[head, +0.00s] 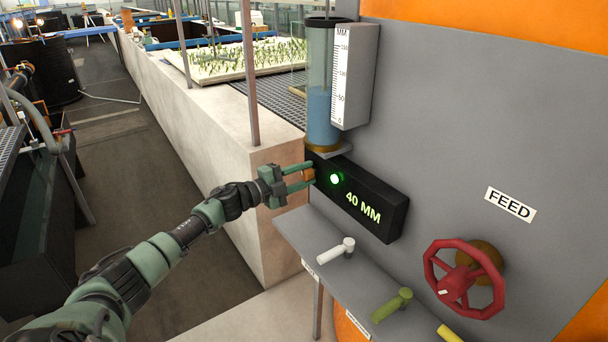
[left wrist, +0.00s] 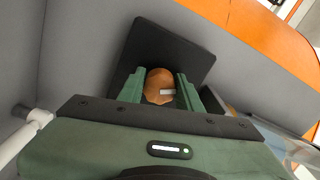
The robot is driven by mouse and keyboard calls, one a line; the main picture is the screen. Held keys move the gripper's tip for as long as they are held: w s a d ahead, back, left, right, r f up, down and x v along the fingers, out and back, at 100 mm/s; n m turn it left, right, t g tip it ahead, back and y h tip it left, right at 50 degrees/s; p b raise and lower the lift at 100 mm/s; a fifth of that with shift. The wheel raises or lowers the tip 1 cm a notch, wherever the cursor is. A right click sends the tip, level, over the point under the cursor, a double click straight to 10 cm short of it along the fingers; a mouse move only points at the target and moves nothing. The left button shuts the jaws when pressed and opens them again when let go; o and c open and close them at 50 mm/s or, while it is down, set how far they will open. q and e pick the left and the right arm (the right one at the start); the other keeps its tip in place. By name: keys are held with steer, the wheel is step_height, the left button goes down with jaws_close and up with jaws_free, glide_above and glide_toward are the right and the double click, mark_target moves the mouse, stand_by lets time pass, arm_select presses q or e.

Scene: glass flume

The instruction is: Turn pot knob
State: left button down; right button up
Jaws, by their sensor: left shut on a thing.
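The pot knob (head: 308,174) is a small orange-brown knob at the left end of a black box (head: 385,222). The box shows a lit green lamp (head: 335,179) and reads "40 MM". My left gripper (head: 300,178) reaches in from the left and is shut on the knob. In the left wrist view, the knob (left wrist: 160,84) has a pale mark on its face and sits between the two green fingers, in front of the box's dark end (left wrist: 160,45). My right gripper does not show.
Above the box stands a clear tube (head: 320,105) with blue liquid and a white MM scale (head: 341,75). Below is a ledge with white (head: 335,250), green (head: 391,305) and yellow (head: 449,333) handles. A red handwheel (head: 464,279) sits at right under a FEED label (head: 510,204).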

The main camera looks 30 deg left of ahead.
mark_target(302, 176)
arm_select(q)
steer(key=shift+d, duration=0.1)
steer(key=c, duration=1)
jaws_free()
steer(key=shift+o, duration=0.2)
steer(key=shift+w, duration=0.15)
steer(key=shift+s+a+f, duration=0.1)
steer(key=shift+s+a, duration=0.1)
steer(key=shift+s, duration=0.2)
steer(key=b+v, duration=0.2)
steer(key=v, duration=0.4)
steer(key=shift+s+a, duration=0.1)
steer(key=shift+s, duration=0.35)
